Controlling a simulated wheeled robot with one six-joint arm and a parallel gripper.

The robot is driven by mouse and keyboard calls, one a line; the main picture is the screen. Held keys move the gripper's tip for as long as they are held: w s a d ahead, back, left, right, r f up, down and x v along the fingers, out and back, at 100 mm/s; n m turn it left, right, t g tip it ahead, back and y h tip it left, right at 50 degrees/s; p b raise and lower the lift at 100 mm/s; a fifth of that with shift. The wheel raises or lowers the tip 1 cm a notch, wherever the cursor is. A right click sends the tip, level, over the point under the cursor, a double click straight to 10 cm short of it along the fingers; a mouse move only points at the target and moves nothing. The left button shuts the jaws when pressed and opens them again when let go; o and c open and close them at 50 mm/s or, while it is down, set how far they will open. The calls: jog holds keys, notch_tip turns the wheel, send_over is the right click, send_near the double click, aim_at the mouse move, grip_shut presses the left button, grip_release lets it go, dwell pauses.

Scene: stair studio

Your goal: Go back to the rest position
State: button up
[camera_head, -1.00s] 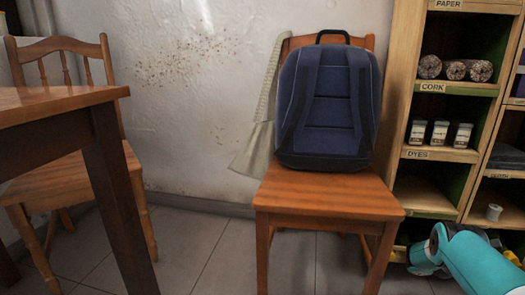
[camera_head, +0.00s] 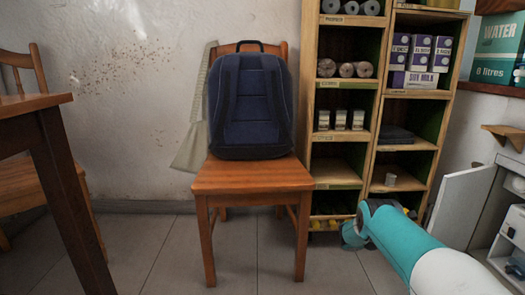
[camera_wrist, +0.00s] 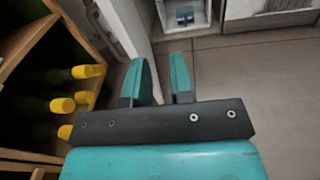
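My gripper (camera_wrist: 163,62) shows in the wrist view with its two teal fingers a little apart. Nothing is between them; the floor and a white cabinet show beyond. In the head view my teal and white arm reaches in from the lower right, its far end low in front of the shelf unit (camera_head: 304,100). The fingers cannot be made out clearly there.
A wooden chair (camera_head: 250,176) holds a blue backpack (camera_head: 250,105). A table (camera_head: 40,104) stands at left. An open white cabinet door (camera_head: 463,203) is close right of my arm. Yellow-capped bottles (camera_wrist: 88,71) stand left of my gripper. The middle floor is clear.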

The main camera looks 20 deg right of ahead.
jog(key=w+a+r+m+t+y+p, duration=0.5)
jog(key=w+a+r+t+y+p, duration=0.15)
jog(key=w+a+r, duration=1.05)
jog(key=s+a+r+m+t+y+p, duration=0.15)
jog(key=a+r+y, duration=0.25)
jog(key=a+r, duration=0.5)
jog(key=s+a+r+t+y+p, duration=0.1)
jog(key=s+a+r+y, duration=0.3)
jog(key=a, duration=0.9)
jog(key=s+a+r+g+y+p, duration=0.1)
jog(key=s+a+r+y, duration=0.1)
jog(key=s+a+r, duration=0.4)
jog(key=s+a+r+y+p, duration=0.1)
jog(key=s+a+r+p, duration=0.1)
jog(key=s+a, duration=0.45)
jog(key=s+a+r+g+y+p, duration=0.1)
jog(key=s+a+r+g+y, duration=0.15)
jog(key=s+a, duration=0.45)
jog(key=s+a+r+g+y+p, duration=0.15)
jog(key=s+a+r, duration=0.25)
jog(key=s, duration=0.8)
notch_tip(320, 180, up, 37)
jog(key=p, duration=3.7)
jog(key=shift+w+d+t+p, duration=0.3)
jog(key=shift+w+t+p, duration=0.1)
